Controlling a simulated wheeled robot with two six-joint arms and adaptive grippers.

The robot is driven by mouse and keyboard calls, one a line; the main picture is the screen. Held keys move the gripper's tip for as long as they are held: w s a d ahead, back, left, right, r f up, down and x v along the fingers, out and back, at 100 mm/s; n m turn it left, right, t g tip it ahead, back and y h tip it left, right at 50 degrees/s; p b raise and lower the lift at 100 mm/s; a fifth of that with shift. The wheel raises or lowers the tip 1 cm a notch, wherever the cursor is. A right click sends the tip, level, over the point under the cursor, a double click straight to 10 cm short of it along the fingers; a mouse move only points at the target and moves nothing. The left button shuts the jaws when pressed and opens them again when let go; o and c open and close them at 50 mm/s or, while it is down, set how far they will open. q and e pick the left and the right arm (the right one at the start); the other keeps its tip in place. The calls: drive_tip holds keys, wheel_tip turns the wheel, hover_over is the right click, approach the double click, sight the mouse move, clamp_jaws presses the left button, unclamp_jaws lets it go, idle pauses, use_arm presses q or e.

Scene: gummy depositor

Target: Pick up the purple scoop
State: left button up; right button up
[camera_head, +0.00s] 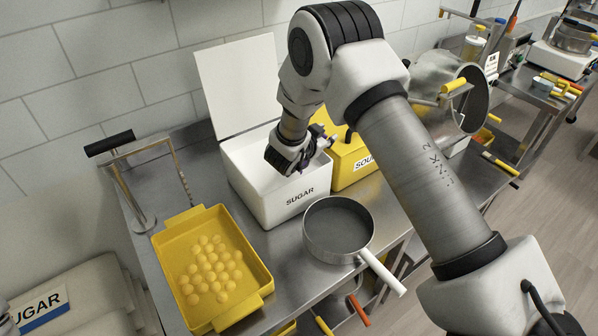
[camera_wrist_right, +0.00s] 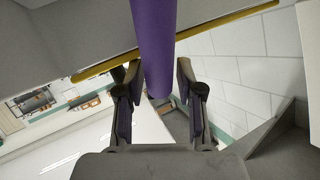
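The purple scoop shows in the right wrist view only as a long purple handle (camera_wrist_right: 155,45). It runs down from the top edge and ends between my right fingers; its bowl is hidden. My right gripper (camera_wrist_right: 158,65) has one finger on each side of the handle, with narrow gaps, so it looks open around it. In the head view my right gripper (camera_head: 302,158) is low over the opening of the white sugar bin (camera_head: 275,201). The scoop cannot be made out there. My left gripper is not in view.
A yellow bin (camera_head: 350,165) stands just right of the sugar bin. The bin's white lid (camera_head: 238,85) stands up behind. A grey pan (camera_head: 338,258) with a white handle is in front. A yellow tray (camera_head: 240,245) of several pale gummies lies left. A large metal drum (camera_head: 440,85) is at right.

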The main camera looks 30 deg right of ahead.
drive_tip(key=shift+s+a+r, duration=0.1)
drive_tip(key=shift+a, duration=0.05)
drive_tip(key=shift+c, duration=1.1)
drive_tip(key=shift+a, duration=0.1)
clamp_jaws()
drive_tip(key=shift+r, duration=0.3)
wheel_tip(320, 180, up, 9)
drive_tip(key=shift+r+b, duration=0.2)
drive_tip(key=shift+b, duration=1)
drive_tip(key=shift+c, duration=1.7)
unclamp_jaws()
clamp_jaws()
